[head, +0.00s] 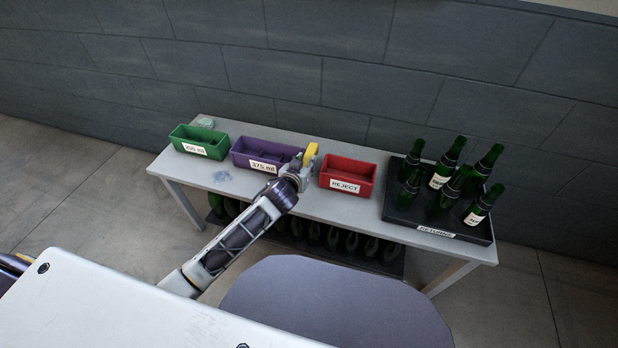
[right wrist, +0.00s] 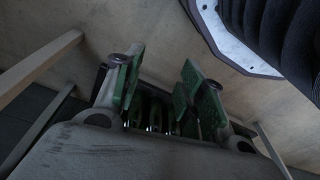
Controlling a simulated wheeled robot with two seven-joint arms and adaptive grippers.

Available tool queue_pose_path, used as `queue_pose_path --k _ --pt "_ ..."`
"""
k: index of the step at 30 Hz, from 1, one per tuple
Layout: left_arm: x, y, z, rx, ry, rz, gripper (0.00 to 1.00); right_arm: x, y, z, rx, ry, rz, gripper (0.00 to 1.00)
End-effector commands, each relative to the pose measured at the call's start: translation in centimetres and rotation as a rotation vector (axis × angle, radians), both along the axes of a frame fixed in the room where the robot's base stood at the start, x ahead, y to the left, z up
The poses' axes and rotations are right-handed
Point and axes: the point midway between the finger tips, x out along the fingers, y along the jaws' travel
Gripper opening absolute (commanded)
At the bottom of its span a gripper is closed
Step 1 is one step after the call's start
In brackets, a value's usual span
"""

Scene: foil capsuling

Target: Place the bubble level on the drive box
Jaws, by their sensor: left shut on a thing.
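My left gripper (head: 302,166) is over the table, between the purple and red bins. It is shut on a small yellow thing (head: 311,152), which looks like the bubble level; the fingers hide part of it. I cannot make out a drive box in either view. My right gripper (right wrist: 160,88) shows in the right wrist view with its two green-padded fingers apart and nothing between the pads. It is not seen in the head view.
A grey table (head: 225,183) bears a green bin (head: 200,148), a purple bin (head: 262,163), a red REJECT bin (head: 345,186) and a black RETURNS tray (head: 437,235) with several bottles. More bottles stand on a low shelf beneath. A rounded grey surface (head: 335,305) is in front.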

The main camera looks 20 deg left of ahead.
Motion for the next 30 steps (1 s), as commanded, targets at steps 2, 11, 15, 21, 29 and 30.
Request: queue_pose_path --k 2,11,15,21,29,30 --pt "0.0 0.0 -0.7 0.001 0.0 0.0 0.01 0.0 0.1 0.4 0.003 0.001 0.0 0.4" --pt "0.0 0.0 -4.0 0.002 0.0 -0.001 0.01 0.1 0.7 3.2 0.013 0.006 0.005 0.4" --pt "0.0 0.0 -5.2 0.001 0.0 0.0 0.01 0.1 0.8 4.0 0.018 0.003 0.007 0.4" --pt "0.0 0.0 -5.7 0.001 -0.001 0.0 0.01 0.2 0.9 4.3 0.02 -0.003 0.007 0.4" --pt "0.0 0.0 -5.8 0.001 -0.001 0.0 0.01 0.2 0.9 4.3 0.019 -0.002 0.008 0.4" --pt "0.0 0.0 -5.9 0.001 0.0 0.0 0.01 0.2 0.9 4.3 0.019 -0.003 0.008 0.4"
